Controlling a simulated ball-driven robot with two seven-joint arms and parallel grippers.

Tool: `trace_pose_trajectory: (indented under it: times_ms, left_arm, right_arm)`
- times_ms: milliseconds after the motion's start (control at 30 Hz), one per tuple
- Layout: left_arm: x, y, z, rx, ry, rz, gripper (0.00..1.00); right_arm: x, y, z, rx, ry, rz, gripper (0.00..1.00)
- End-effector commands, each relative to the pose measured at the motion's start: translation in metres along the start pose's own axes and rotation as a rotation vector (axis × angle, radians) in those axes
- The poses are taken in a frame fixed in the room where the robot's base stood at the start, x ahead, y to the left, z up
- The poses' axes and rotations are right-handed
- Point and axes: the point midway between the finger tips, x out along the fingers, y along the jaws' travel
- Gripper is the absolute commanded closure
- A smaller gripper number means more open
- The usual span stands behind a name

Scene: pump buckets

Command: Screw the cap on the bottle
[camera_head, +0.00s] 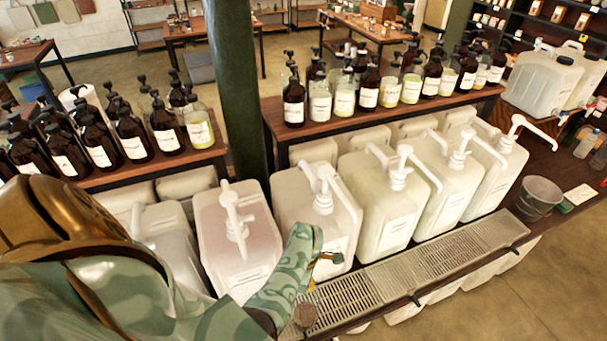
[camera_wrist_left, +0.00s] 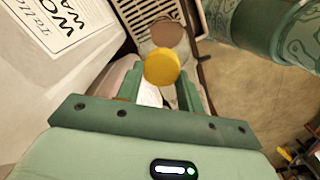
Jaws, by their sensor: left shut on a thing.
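My left gripper (camera_wrist_left: 159,80) is shut on a round yellow cap (camera_wrist_left: 162,66), which shows at its fingertips in the left wrist view. In the head view my left arm reaches over the front of the counter and mostly hides this gripper; only a bit of yellow shows beside it. A brown round thing (camera_wrist_left: 167,33) lies just beyond the cap; it also shows at the tray's near end in the head view (camera_head: 304,315). I cannot tell whether it is part of the bottle. The bottle's mouth is not clear. My right gripper is not in view.
White pump containers (camera_head: 390,205) line the counter behind a metal drip tray (camera_head: 430,262). Several brown pump bottles (camera_head: 293,100) fill the shelves behind. A green post (camera_head: 238,80) stands between the shelves. A grey bucket (camera_head: 538,198) is at the right.

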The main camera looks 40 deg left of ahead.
Motion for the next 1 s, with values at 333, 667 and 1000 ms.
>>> trace_pose_trajectory:
  times_ms: [333, 667, 1000]
  left_arm:
    - [0.0017, -0.0001, -0.0032, 0.681, 0.006, -0.003, 0.90]
    - [0.0016, 0.0001, -0.0023, 0.831, 0.003, -0.003, 0.90]
    - [0.0006, 0.0012, -0.0019, 0.828, 0.004, 0.000, 0.41]
  right_arm:
    - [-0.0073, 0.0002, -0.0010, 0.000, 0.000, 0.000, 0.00]
    - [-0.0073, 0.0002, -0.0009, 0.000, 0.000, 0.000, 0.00]
    - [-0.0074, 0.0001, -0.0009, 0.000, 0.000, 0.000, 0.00]
